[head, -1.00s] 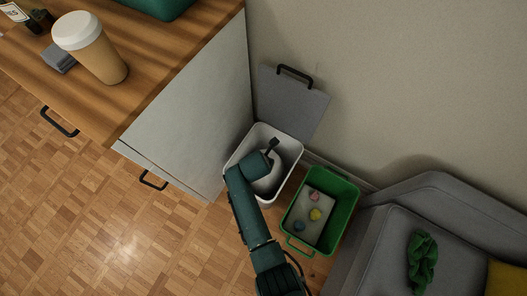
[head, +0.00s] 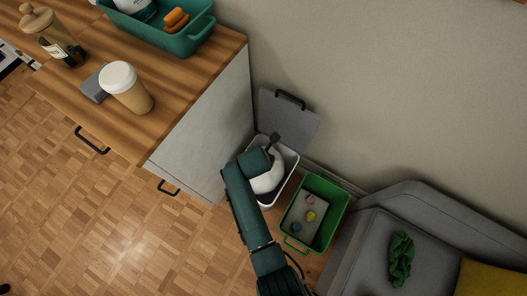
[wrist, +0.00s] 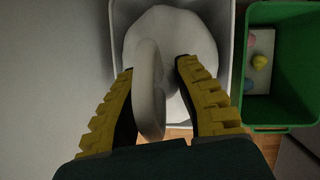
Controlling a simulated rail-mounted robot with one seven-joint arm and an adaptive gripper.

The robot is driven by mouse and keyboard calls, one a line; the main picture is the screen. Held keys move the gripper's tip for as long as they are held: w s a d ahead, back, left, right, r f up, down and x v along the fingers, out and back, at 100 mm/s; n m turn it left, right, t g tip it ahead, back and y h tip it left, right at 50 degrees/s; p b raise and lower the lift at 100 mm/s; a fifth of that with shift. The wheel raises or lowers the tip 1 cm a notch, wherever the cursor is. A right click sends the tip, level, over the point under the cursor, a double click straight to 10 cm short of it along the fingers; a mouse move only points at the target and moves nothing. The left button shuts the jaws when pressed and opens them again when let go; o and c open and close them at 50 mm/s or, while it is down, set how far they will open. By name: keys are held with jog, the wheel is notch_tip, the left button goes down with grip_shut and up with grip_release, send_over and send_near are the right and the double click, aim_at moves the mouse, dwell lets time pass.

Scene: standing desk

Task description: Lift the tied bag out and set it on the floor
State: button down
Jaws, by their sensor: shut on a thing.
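The tied bag (head: 268,182) is white and round, at the mouth of the white bin (head: 289,159) beside the desk. In the wrist view the bag (wrist: 193,35) bulges below my fingers, with its pale tied loop (wrist: 149,92) standing up between them. My gripper (wrist: 156,68) is shut on the bag's tied top, with yellow ribbed fingers on either side. In the head view my wrist hides part of the bag. The bin's grey lid (head: 287,117) is open, against the wall. I cannot tell whether the bag's underside clears the rim.
A green bin (head: 339,208) with small coloured items stands close to the right. The desk (head: 180,100) side is close on the left, and a grey sofa (head: 372,239) is at the right. Parquet floor (head: 110,225) is clear at the lower left.

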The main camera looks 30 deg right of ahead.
notch_tip(320, 180, up, 20)
jog(key=p, duration=2)
jog(key=shift+p, duration=0.4)
jog(key=shift+w, duration=0.1)
